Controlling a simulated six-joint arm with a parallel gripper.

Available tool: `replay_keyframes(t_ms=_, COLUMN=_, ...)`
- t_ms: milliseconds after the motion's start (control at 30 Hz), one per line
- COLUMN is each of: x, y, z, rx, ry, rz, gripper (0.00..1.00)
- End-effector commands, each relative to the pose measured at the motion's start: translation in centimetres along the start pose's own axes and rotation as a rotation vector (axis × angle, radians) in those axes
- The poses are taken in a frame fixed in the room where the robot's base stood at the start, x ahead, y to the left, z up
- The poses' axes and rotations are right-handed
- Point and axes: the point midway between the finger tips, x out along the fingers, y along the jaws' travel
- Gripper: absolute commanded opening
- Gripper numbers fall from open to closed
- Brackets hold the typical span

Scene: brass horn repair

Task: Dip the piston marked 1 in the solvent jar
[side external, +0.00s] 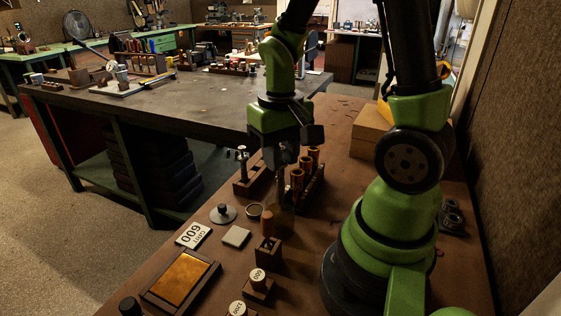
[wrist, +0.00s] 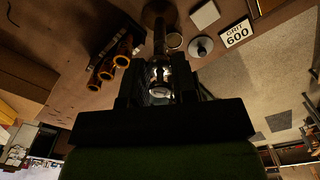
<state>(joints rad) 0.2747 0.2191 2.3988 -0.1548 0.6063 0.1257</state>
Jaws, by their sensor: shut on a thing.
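My gripper (wrist: 160,92) is shut on a shiny metal piston (wrist: 160,72), whose darker stem-like part points away from the jaws. No number can be read on it. A brownish, round-mouthed vessel, probably the solvent jar (wrist: 157,10), shows beyond the piston's far end. In the side view the jar (side external: 281,217) stands below my gripper, dim and see-through. I cannot tell whether the piston's end is above the jar or inside it.
A rack with several brass tubes (side external: 312,158) stands close to the right of my gripper. A wooden rack with metal pistons (side external: 243,158) stands to the left. A knobbed lid (side external: 223,213), a ring (side external: 254,210), a pad (side external: 236,237) and a GRIT 600 card (side external: 193,235) lie nearby.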

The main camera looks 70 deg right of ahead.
Motion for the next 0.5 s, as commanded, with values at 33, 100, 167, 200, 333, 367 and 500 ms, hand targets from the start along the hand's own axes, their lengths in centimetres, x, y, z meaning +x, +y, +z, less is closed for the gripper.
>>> replay_keyframes(t_ms=33, x=-0.4, y=0.0, z=-0.1, rx=-0.001, ry=0.004, rz=-0.001, gripper=0.01)
replay_keyframes(t_ms=100, x=-0.8, y=0.0, z=-0.1, rx=-0.001, ry=0.004, rz=-0.001, gripper=0.01)
replay_keyframes(t_ms=167, x=-1.2, y=0.0, z=-0.1, rx=0.000, ry=0.003, rz=-0.001, gripper=0.01)
replay_keyframes(t_ms=200, x=-1.4, y=0.0, z=-0.1, rx=0.000, ry=0.004, rz=-0.001, gripper=0.01)
replay_keyframes(t_ms=333, x=-2.3, y=0.0, z=-0.1, rx=-0.001, ry=0.004, rz=-0.001, gripper=0.01)
replay_keyframes(t_ms=367, x=-2.5, y=0.0, z=-0.1, rx=-0.001, ry=0.003, rz=-0.001, gripper=0.01)
replay_keyframes(t_ms=500, x=-3.3, y=0.0, z=-0.1, rx=0.000, ry=0.004, rz=-0.001, gripper=0.01)
